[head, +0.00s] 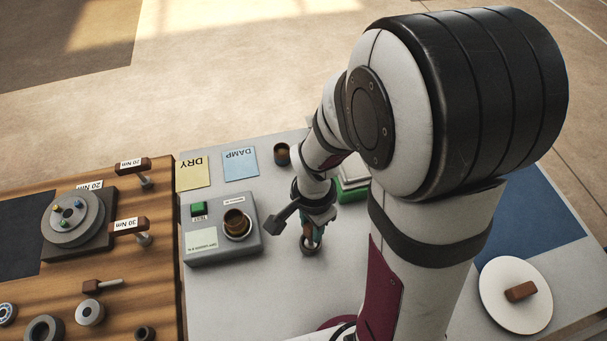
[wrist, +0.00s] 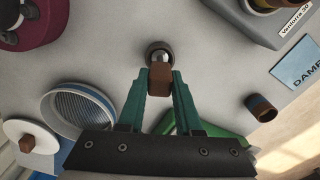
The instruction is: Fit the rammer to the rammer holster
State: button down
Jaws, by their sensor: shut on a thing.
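My gripper (wrist: 160,82), with green fingers, is shut on the brown handle (wrist: 160,78) of what looks like the rammer. In the head view my gripper (head: 312,222) points down over the grey bench. A shiny metal part shows just beyond the handle in the wrist view, within a dark round rim (wrist: 159,47) that looks like the rammer holster. In the head view a small round grey and dark piece (head: 308,248) sits right under the gripper. The rammer's lower end is hidden, so I cannot tell whether it is seated in the holster or only above it.
A grey tester box (head: 222,244) with a brown cup stands left of the gripper. A small dark cup (head: 282,153) stands behind. A blue-rimmed sieve (wrist: 82,118) and a white disc (head: 515,315) with a brown handle lie to the side. A wooden bench (head: 155,270) adjoins at left.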

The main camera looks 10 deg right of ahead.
jog(key=c, duration=0.5)
grip_release()
notch_tip(320, 180, up, 16)
jog(key=shift+f, duration=0.1)
